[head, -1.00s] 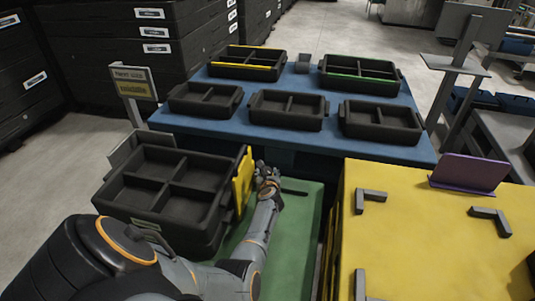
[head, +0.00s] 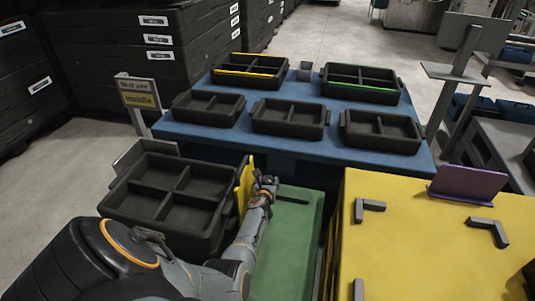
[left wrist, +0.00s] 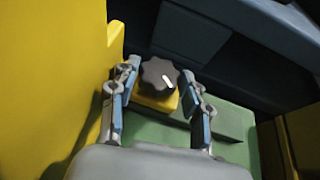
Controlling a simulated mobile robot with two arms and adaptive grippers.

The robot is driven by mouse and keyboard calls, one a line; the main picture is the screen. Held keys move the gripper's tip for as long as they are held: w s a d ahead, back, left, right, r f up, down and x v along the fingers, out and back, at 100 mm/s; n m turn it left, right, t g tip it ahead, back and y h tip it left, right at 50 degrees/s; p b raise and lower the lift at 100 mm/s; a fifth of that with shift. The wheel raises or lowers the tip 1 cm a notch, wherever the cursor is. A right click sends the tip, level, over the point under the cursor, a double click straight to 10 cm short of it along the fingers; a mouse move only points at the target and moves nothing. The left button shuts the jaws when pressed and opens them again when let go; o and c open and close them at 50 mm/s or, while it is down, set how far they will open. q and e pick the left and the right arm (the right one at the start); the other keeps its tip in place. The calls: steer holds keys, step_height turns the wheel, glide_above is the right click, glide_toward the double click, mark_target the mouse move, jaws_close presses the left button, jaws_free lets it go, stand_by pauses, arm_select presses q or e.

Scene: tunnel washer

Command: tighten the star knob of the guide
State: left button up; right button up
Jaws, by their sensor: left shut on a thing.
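The star knob (left wrist: 159,73) is dark grey and lobed, with a white mark on its lower right. It sits on a small yellow block (left wrist: 157,100), part of the guide, beside a tall yellow plate (left wrist: 52,75). In the left wrist view, my left gripper (left wrist: 165,80) has one finger on each side of the knob and is shut on it. In the head view, my left gripper (head: 266,186) is beside the yellow plate (head: 244,183), above a green surface (head: 290,228); the knob is hidden there. My right gripper is not in view.
A stack of black divided trays (head: 160,220) stands left of the guide. A yellow-topped block (head: 420,235) with grey corner brackets and a purple stand (head: 467,184) is on the right. Several trays lie on a blue table (head: 285,146) behind.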

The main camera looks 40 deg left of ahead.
arm_select(q)
steer(key=shift+s+f, duration=0.1)
steer(key=shift+f, duration=0.05)
steer(key=o, duration=1.1)
steer(key=shift+c, duration=0.2)
steer(key=shift+o, duration=0.5)
steer(key=shift+r, duration=0.2)
steer(key=shift+a+r, duration=0.1)
steer(key=shift+s+r, duration=0.2)
steer(key=shift+s, duration=0.35)
steer(key=d+v, duration=0.1)
steer(key=v, duration=0.6)
steer(key=shift+w+f, duration=0.2)
